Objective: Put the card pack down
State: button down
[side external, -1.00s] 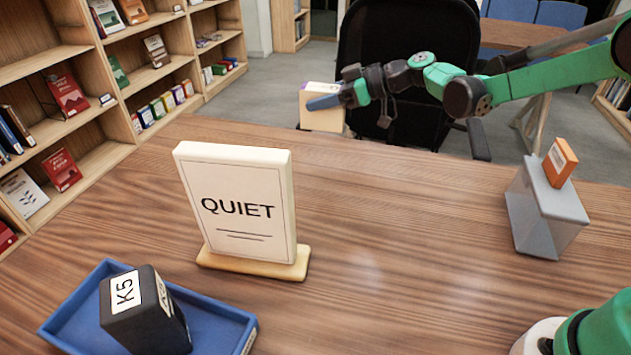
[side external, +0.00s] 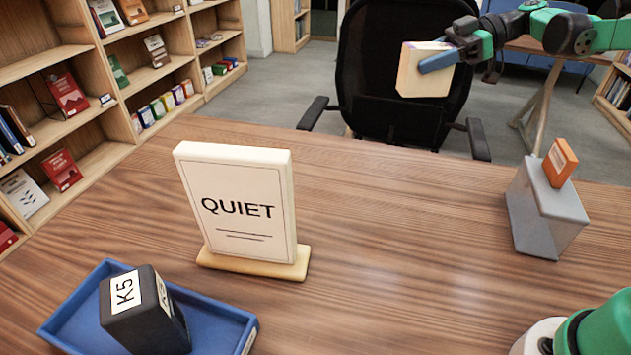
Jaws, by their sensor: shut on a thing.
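The card pack (side external: 420,78) is a cream-coloured box held in the air in front of the black chair, at the far side of the table. My gripper (side external: 440,62) is shut on it, with a blue finger lying across its near face. The other finger is hidden behind the pack. The pack is slightly tilted and clear of the wooden table (side external: 400,220).
A QUIET sign (side external: 240,205) stands mid-table. A blue tray (side external: 225,325) at the front left holds a black K5 block (side external: 145,310). A grey box (side external: 545,212) with an orange block (side external: 560,163) stands at right. The table's centre right is clear.

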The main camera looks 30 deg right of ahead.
notch_tip(320, 180, down, 20)
jog(key=shift+s+r, duration=0.1)
jog(key=shift+r, duration=0.15)
jog(key=shift+f, duration=0.1)
jog(key=shift+c, duration=1.7)
grip_release()
